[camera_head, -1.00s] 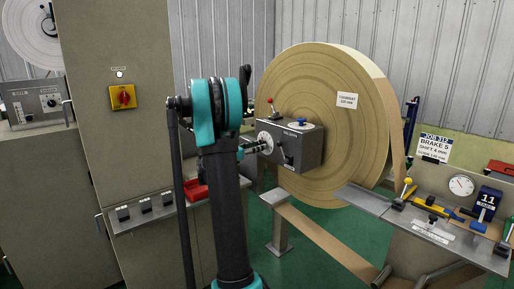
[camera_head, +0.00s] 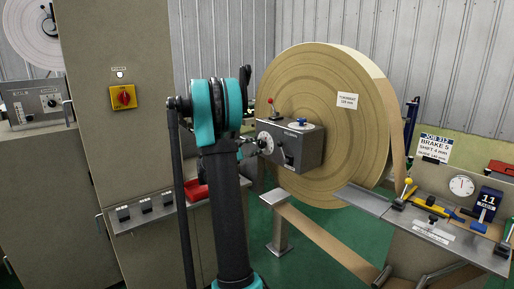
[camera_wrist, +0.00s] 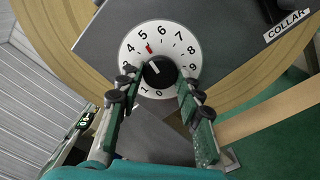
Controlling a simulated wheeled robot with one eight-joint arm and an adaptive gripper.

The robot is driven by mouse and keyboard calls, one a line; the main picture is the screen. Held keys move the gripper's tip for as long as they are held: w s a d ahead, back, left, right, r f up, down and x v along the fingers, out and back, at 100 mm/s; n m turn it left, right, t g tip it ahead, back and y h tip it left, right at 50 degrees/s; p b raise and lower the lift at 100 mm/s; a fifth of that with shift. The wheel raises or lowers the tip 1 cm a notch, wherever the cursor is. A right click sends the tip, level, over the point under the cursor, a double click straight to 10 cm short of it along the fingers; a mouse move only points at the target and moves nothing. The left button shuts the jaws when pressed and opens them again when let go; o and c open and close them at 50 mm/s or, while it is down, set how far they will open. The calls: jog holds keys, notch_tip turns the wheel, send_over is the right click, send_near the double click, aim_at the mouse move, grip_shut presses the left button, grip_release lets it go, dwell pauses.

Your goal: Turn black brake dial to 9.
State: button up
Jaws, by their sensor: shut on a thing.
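The black brake dial (camera_wrist: 161,74) is a round knob with a white pointer line, on a white plate (camera_wrist: 173,35) numbered 0 to 9. In the wrist view the line slants up and left, roughly toward the 4–5 side. A red mark sits on the plate by the 5. My gripper (camera_wrist: 156,80) is shut on the dial, with one finger on each side, covering part of the plate's lower edges. In the head view my gripper (camera_head: 252,147) reaches the grey box (camera_head: 300,146) from the left, and the plate (camera_head: 265,140) is partly hidden.
A large tan roll (camera_head: 340,110) stands behind the box. A red-knobbed lever (camera_head: 271,102) and a blue knob (camera_head: 302,121) are on the box. A job card (camera_head: 435,147) reads BRAKE 5. A white gauge (camera_head: 461,187) stands on the right bench.

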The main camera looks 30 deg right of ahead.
jog(key=m, duration=1.2)
jog(key=shift+m, duration=0.4)
jog(key=m, duration=0.6)
jog(key=shift+s, duration=0.15)
jog(key=m, duration=0.5)
jog(key=shift+m, duration=0.4)
jog(key=o, duration=1.1)
jog(key=shift+r, duration=0.1)
jog(key=shift+o, duration=0.2)
jog(key=a, duration=1.2)
jog(key=shift+s, duration=0.45)
